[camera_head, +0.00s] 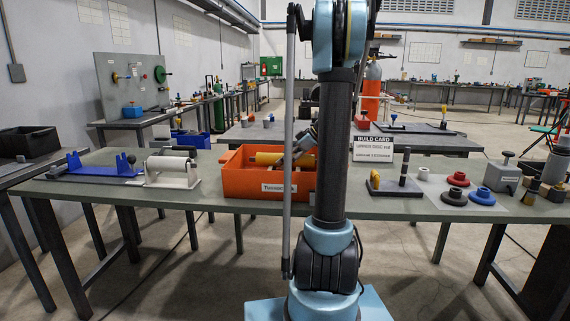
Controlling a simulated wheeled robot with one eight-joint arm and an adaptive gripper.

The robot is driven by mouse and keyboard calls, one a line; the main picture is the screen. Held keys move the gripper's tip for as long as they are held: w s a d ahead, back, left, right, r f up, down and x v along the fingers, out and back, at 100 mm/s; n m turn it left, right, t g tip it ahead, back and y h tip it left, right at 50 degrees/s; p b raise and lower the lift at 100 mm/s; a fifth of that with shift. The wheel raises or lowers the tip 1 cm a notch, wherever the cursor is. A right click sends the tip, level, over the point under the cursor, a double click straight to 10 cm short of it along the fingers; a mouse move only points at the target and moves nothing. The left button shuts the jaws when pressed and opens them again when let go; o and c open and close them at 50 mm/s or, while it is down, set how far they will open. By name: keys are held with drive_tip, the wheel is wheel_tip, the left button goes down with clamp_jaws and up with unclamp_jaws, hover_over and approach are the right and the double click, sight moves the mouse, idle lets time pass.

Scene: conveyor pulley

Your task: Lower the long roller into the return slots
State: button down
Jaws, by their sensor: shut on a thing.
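A yellow roller (268,158) lies level at the orange bin (262,182), inside or just above its rim. My gripper (296,152) reaches down at a slant to the roller's right part and is shut on it. My own arm hides part of the gripper and the roller's right end. A blue frame (103,171) with upright notched ends stands on the left of the bench. Beside it, a pale roller (172,172) sits across a light stand, with a dark cylinder (179,150) behind. I cannot tell which supports are the return slots.
The green bench (225,205) spans the view. Right of my arm stand a yellow-and-black fixture with a dark post (403,168), several coloured flanged parts and a grey block (502,176). A build card (373,149) stands behind. The bench's front strip is mostly clear.

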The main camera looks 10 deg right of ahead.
drive_tip(key=shift+w+r, duration=0.1)
drive_tip(key=shift+r, duration=0.05)
drive_tip(key=shift+r, duration=4.9)
